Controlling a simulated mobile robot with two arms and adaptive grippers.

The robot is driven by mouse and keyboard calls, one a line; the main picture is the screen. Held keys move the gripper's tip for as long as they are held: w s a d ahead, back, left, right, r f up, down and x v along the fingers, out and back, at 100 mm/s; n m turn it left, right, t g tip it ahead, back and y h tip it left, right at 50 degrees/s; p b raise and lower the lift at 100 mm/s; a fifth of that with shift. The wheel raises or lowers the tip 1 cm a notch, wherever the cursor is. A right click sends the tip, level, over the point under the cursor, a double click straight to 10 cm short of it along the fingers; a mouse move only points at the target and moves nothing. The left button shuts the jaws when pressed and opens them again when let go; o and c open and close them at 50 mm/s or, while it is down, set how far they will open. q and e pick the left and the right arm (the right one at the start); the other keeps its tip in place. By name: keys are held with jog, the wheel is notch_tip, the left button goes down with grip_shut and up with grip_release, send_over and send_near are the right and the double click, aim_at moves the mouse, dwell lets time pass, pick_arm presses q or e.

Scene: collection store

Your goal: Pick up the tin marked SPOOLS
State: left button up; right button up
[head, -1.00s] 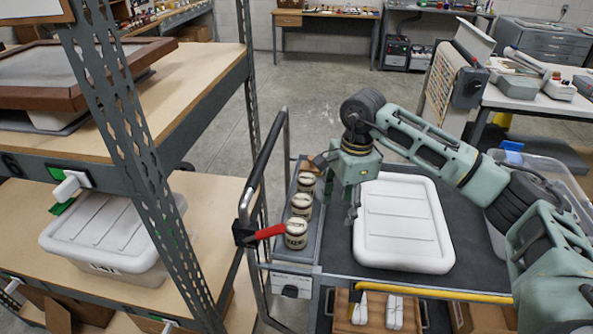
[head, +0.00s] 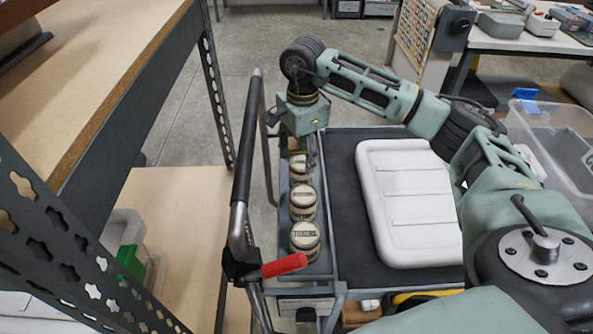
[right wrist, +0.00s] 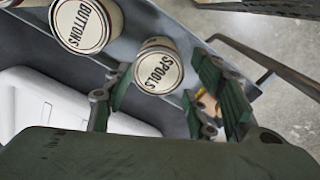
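The tin marked SPOOLS (right wrist: 158,70) is round and cream-coloured, with dark lettering on its lid, in the right wrist view. My right gripper (right wrist: 160,88) is open, its green-padded fingers on either side of this tin in the picture; contact is not visible. A tin marked BUTTONS (right wrist: 86,22) is beside it. In the head view, tins stand in a row in a narrow grey tray; the farthest clearly visible one (head: 300,169), apparently SPOOLS, is just below my right gripper (head: 304,155). My left gripper is not in view.
A white lidded box (head: 408,205) lies right of the tins on the dark cart top. The cart's handle (head: 243,170) with a red lever (head: 284,266) rises at left. A wooden shelf unit (head: 150,215) stands further left. A clear bin (head: 550,135) is at right.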

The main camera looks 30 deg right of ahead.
aim_at(302, 175)
jog(key=shift+s+f, duration=0.2)
jog(key=shift+f, duration=0.7)
notch_tip(302, 175, down, 5)
jog(key=shift+s+a+f+p, duration=0.1)
jog(key=shift+p, duration=0.85)
jog(key=shift+c, duration=0.4)
jog(key=c, duration=1.1)
jog(key=shift+o, duration=0.2)
